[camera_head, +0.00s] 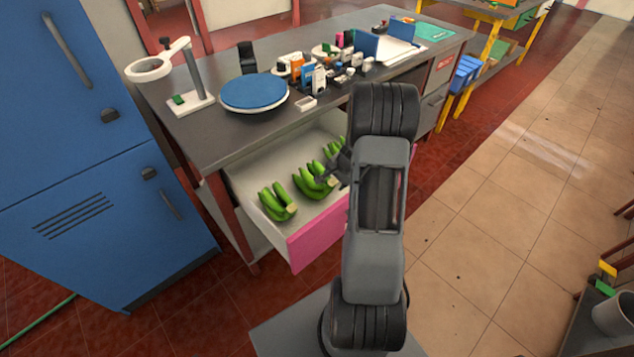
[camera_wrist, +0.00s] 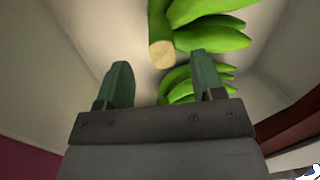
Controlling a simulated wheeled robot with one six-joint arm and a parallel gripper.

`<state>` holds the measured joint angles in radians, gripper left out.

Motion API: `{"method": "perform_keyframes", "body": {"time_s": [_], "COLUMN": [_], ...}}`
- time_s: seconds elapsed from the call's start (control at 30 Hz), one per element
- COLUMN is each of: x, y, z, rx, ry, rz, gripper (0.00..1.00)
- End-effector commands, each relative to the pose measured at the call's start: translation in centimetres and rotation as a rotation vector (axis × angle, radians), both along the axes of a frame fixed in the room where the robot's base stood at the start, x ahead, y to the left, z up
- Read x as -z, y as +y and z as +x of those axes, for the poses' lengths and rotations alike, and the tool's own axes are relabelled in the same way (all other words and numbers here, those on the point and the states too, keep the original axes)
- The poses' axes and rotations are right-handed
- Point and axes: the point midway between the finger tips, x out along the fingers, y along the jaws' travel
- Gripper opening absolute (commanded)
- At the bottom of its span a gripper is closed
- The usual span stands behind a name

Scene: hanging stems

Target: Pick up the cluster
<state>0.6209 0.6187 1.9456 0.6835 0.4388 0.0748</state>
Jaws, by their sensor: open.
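Three clusters of green bananas lie in an open drawer with a pink front (camera_head: 318,237). One cluster (camera_head: 273,205) is at the left, one (camera_head: 308,185) is in the middle, and one (camera_head: 334,146) is farther back, partly hidden by my arm. My gripper (camera_wrist: 162,78) is open, with nothing held between its fingers. In the wrist view, one cluster (camera_wrist: 210,38) with a pale cut stem end is beyond the fingertips, up and to the right. Another cluster (camera_wrist: 186,78) shows lower, partly hidden behind the right finger. In the head view my gripper is over the drawer, mostly hidden by my arm.
The drawer's pale walls (camera_wrist: 90,30) surround the clusters. The grey worktop (camera_head: 232,135) overhangs the drawer's back and carries a blue round plate (camera_head: 254,92), a magnifier lamp (camera_head: 188,80) and several small items. A blue cabinet (camera_head: 90,150) stands left.

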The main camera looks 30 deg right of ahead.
Motion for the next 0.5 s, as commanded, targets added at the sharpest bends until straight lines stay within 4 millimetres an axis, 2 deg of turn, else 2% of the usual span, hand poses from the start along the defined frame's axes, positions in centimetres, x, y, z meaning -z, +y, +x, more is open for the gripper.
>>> {"method": "perform_keyframes", "body": {"time_s": [0.2,0.33,0.5], "x": [2.9,3.9,4.1], "y": [0.1,0.2,0.3], "z": [1.3,1.6,1.8], "rx": [-0.001,-0.002,-0.003], "ry": [0.003,0.002,0.001], "rz": [0.002,0.001,0.001], "gripper": [0.62,0.62,0.62]}}
